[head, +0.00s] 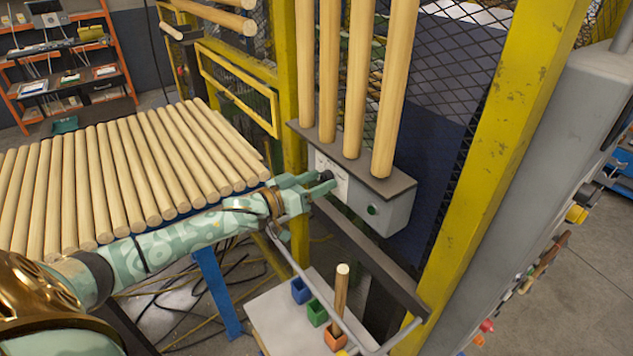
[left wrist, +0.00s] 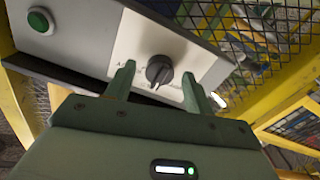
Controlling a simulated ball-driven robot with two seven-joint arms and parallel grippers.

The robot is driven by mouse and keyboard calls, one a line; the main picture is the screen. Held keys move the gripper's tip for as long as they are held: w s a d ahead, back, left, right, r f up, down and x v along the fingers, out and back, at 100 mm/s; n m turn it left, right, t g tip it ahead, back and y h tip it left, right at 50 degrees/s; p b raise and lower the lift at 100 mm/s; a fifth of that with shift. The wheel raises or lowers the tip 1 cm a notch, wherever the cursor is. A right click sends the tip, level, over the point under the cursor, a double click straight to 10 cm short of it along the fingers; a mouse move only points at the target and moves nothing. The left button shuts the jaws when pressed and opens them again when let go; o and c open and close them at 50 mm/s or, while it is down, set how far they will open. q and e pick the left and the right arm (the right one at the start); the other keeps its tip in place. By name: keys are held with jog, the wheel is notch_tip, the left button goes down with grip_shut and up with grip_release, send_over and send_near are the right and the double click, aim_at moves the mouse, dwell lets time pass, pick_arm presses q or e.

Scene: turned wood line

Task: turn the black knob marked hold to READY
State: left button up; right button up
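The black knob (left wrist: 159,70) sits on a white label plate (left wrist: 150,40) on the front of a grey control box. In the left wrist view a pale mark on it points toward the lower edge of the picture; the lettering is mostly hidden and I cannot read it. My left gripper (left wrist: 160,78) is open, with one green finger on each side of the knob and a gap to it. In the head view the left gripper (head: 322,182) is at the box (head: 383,212), partly covering the knob. My right gripper is not in view.
A green button (head: 371,209) is on the same box, away from the knob. Upright wooden poles (head: 355,80) stand on the ledge above. A yellow post (head: 500,150) and mesh are to the right. Small coloured cups (head: 317,312) stand on a tray below.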

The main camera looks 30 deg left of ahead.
pick_arm(q)
jog(key=c, duration=0.9)
jog(key=shift+m, duration=0.3)
jog(key=m+p, duration=0.1)
jog(key=m, duration=0.3)
jog(key=shift+m, duration=3.6)
